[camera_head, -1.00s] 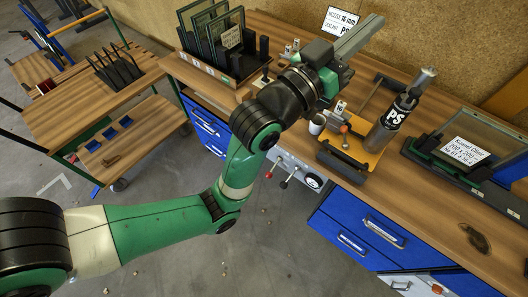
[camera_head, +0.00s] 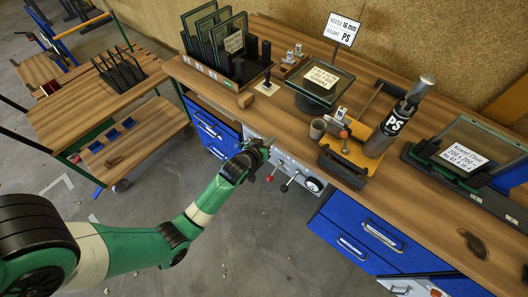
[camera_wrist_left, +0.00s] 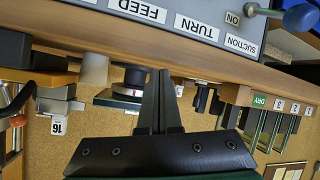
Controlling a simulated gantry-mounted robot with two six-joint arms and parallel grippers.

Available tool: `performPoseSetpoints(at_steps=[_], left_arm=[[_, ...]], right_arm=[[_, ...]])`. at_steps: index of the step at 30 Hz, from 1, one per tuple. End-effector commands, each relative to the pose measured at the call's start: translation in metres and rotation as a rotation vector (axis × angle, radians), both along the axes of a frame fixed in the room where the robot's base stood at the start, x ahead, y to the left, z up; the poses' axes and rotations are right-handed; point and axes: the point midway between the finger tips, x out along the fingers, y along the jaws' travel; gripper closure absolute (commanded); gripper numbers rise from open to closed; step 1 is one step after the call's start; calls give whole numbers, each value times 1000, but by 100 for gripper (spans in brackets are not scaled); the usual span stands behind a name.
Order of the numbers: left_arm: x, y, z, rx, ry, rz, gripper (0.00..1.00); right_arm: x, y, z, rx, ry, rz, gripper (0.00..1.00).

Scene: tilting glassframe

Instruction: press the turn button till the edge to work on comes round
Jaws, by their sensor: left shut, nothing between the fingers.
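My left gripper (camera_head: 267,144) is shut and empty, low in front of the bench's control panel (camera_head: 285,157). In the left wrist view, which looks upside down, its closed fingers (camera_wrist_left: 157,78) point toward the panel with the TURN label (camera_wrist_left: 197,27). The FEED and SUCTION labels sit either side of it. I cannot make out the turn button itself. The glass unit (camera_head: 326,78) with a white label lies on a round black turntable (camera_head: 315,104) on the bench. My right gripper is not in view.

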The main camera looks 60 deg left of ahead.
Motion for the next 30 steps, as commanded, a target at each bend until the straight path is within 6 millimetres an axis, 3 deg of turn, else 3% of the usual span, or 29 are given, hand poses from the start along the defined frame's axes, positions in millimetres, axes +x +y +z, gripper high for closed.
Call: performPoseSetpoints(at_steps=[1, 6, 12, 18, 30], left_arm=[[-13, 2, -20, -22, 29, 22, 100], [-58, 6, -78, -89, 116, 90, 100], [-102, 4, -126, -151, 190, 153, 100], [-118, 2, -142, -173, 214, 175, 100], [-114, 3, -143, -173, 213, 174, 100]], right_arm=[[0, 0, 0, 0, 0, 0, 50], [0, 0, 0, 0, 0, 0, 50], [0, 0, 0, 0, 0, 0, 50], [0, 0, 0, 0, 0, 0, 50], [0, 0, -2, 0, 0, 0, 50]])
